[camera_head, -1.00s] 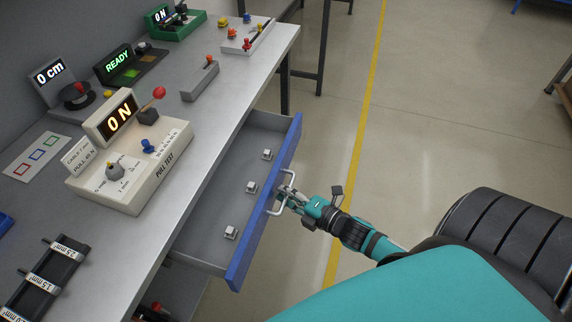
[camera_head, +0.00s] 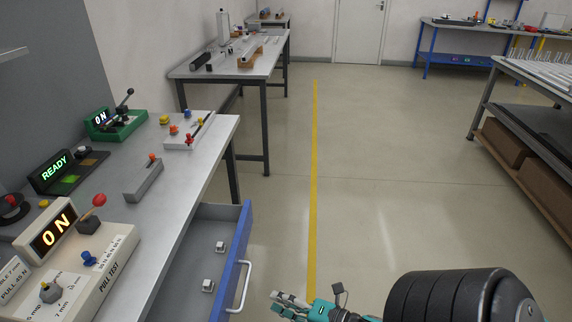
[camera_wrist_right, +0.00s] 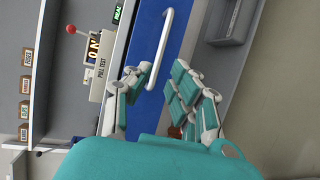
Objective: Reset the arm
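My right gripper (camera_head: 277,301) is at the bottom of the head view, on the floor side of the open drawer and apart from its handle (camera_head: 244,286). In the right wrist view the gripper (camera_wrist_right: 157,70) has its fingers spread, with nothing held between them. The white bar handle (camera_wrist_right: 161,48) shows beyond the fingers on the blue drawer front (camera_wrist_right: 146,32). The blue-fronted drawer (camera_head: 236,258) stands pulled out from the workbench, with small grey blocks (camera_head: 220,247) inside. My left gripper is not in view.
The grey workbench (camera_head: 196,157) carries a pull-test box (camera_head: 108,243) lit ON, a READY device (camera_head: 55,170) and a green device (camera_head: 120,122). Another table (camera_head: 262,62) stands behind. Shelving (camera_head: 515,165) is at right. Floor (camera_head: 390,170) between is clear.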

